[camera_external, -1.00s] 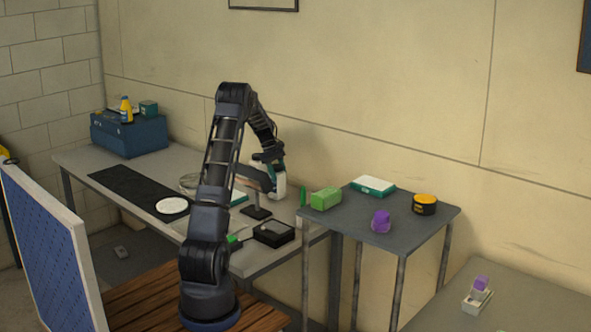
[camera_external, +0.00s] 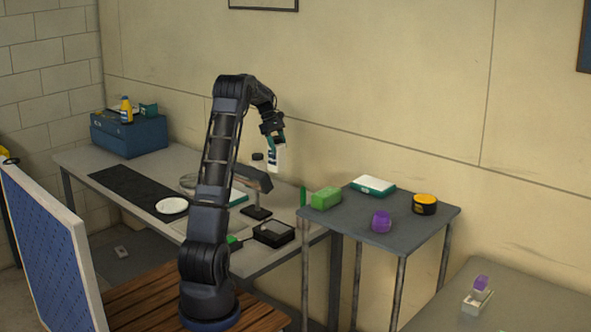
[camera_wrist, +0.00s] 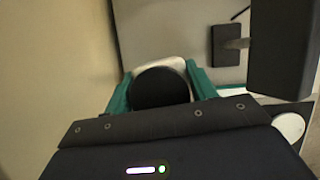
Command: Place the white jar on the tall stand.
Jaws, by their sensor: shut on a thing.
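The white jar (camera_external: 277,159) is held upright or slightly tilted in my gripper (camera_external: 273,143), above the back of the workbench. In the wrist view the jar's black round lid (camera_wrist: 160,88) and white shoulder show between the teal fingers of my gripper (camera_wrist: 158,82). The tall stand (camera_external: 262,181), with a flat top on a post, is just below and left of the jar, partly hidden by my arm. In the wrist view its dark top (camera_wrist: 283,45) is at the right, apart from the jar. The jar's lower part is hidden there.
The workbench holds a white disc (camera_external: 172,205), a black mat (camera_external: 135,188) and an open black box (camera_external: 274,233). A grey side table (camera_external: 345,213) at right carries several small items. The wall is close behind the jar.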

